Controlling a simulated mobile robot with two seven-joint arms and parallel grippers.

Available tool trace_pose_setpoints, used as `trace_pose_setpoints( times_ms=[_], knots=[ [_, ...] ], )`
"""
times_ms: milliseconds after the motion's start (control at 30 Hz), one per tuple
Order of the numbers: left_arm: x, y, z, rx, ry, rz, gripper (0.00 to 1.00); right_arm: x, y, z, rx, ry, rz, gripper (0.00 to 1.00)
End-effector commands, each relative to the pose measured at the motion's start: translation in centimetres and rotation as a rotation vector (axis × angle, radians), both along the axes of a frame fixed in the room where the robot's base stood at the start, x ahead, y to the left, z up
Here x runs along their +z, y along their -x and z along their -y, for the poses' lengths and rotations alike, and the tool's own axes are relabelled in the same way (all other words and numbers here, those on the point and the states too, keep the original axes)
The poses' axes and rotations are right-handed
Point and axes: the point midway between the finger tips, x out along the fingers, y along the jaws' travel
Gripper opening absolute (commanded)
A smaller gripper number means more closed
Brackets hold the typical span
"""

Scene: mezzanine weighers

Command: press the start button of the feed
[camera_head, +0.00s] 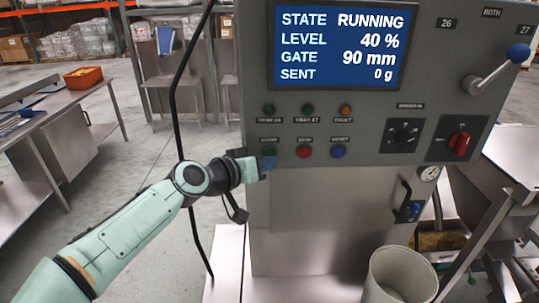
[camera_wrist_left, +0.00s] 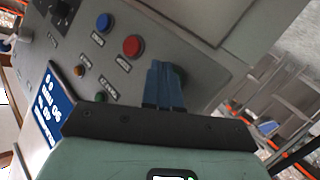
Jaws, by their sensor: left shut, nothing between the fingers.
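The grey control panel (camera_head: 300,185) has a lit screen (camera_head: 340,45) reading STATE RUNNING, LEVEL 40 %, GATE 90 mm, SENT 0 g. The start button (camera_head: 268,150) is at the left of the lower button row and is mostly covered by my fingers. A red button (camera_head: 304,152) and a blue button (camera_head: 338,151) sit to its right. My left gripper (camera_head: 264,163) is shut and empty, its tips at the panel over the start button. In the left wrist view, the closed blue fingers (camera_wrist_left: 165,86) reach the panel beside the red button (camera_wrist_left: 133,45); exact contact is hidden.
Indicator lamps (camera_head: 308,109) sit above the buttons. A black knob (camera_head: 404,134), a red rotary switch (camera_head: 459,143) and a blue-ball lever (camera_head: 517,54) are to the right. A pale bin (camera_head: 398,272) stands below. A steel table (camera_head: 75,110) is at left.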

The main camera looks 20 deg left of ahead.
Motion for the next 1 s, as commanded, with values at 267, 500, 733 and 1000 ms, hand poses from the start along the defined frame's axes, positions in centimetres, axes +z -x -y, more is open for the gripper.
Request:
trace_pose_setpoints(
  times_ms=[267, 500, 733, 1000],
  knots=[
    [-0.1, 1.2, 0.4, -0.001, 0.0, 0.001, 0.0, -0.7, 0.3, 0.0, 0.0, 0.0, -0.003, 0.87],
    [-0.1, 3.5, 1.1, -0.002, -0.001, 0.0, 0.0, -1.7, 0.7, 0.0, 0.0, 0.0, -0.008, 0.87],
    [0.0, 4.8, 1.4, -0.001, 0.0, 0.0, 0.0, -2.1, 0.8, 0.0, 0.0, 0.0, -0.009, 0.87],
    [0.0, 4.8, 1.4, -0.001, 0.0, 0.0, 0.0, -2.0, 0.8, 0.0, 0.0, 0.0, -0.009, 0.87]
  ],
)
